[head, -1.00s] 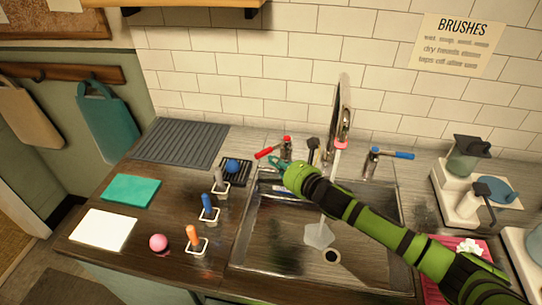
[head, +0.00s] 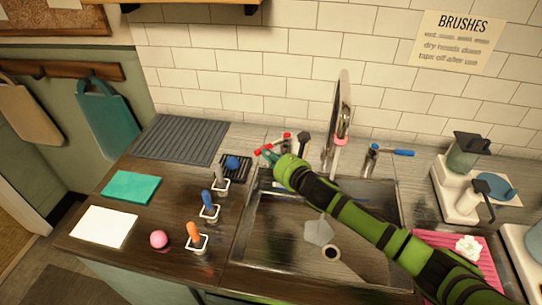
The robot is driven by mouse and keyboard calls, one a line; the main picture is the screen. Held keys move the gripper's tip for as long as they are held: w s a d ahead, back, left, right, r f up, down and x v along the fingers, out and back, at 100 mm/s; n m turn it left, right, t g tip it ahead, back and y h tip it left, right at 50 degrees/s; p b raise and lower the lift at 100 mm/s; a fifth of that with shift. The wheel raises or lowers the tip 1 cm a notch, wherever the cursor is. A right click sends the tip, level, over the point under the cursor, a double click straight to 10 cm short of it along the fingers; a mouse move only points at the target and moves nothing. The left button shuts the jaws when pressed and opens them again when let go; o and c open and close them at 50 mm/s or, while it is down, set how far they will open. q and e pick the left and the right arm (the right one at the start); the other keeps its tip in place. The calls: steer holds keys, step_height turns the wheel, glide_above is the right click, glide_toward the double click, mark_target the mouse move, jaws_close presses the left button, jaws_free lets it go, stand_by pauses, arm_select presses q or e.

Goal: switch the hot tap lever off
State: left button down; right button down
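The hot tap (head: 287,141) stands behind the sink's left back corner. Its red lever (head: 263,150) points left and a little toward me. My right gripper (head: 267,156) reaches in from the right across the sink. Its teal fingertips are at the red lever, overlapping it in the picture. I cannot tell whether they touch it, or whether the fingers are open or shut. The cold tap (head: 371,158) with its blue lever (head: 397,152) stands at the right, its lever pointing right. My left gripper is not in view.
The steel sink (head: 249,240) lies below my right arm, with a pale patch near its drain. Upright brushes with blue (head: 207,198) and orange (head: 193,231) handles stand left of it. The tall spout (head: 341,110) rises behind. A pink mat (head: 488,248) lies right.

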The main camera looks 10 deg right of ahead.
mark_target(258, 151)
steer(key=shift+w, duration=0.1)
steer(key=w+a+m+h+b, duration=0.1)
steer(key=h, duration=0.1)
steer(key=w+m+h+b, duration=0.1)
steer(key=m+h, duration=0.1)
steer(key=w+a+m+t+h+b, duration=0.1)
steer(key=m+h, duration=0.1)
steer(key=shift+w+a+f+h, duration=0.1)
steer(key=shift+w+a+h, duration=0.15)
steer(key=shift+a+h, duration=0.15)
steer(key=w+m+h+b, duration=0.1)
steer(key=h, duration=0.1)
steer(key=w+m+h+b, duration=0.1)
steer(key=m+h, duration=0.1)
steer(key=shift+w+a, duration=0.15)
steer(key=shift+w, duration=0.1)
steer(key=shift+w+g+h, duration=0.2)
steer(key=shift+g+h, duration=0.1)
steer(key=shift+w+b, duration=0.35)
steer(key=shift+w, duration=0.05)
steer(key=shift+r, duration=0.2)
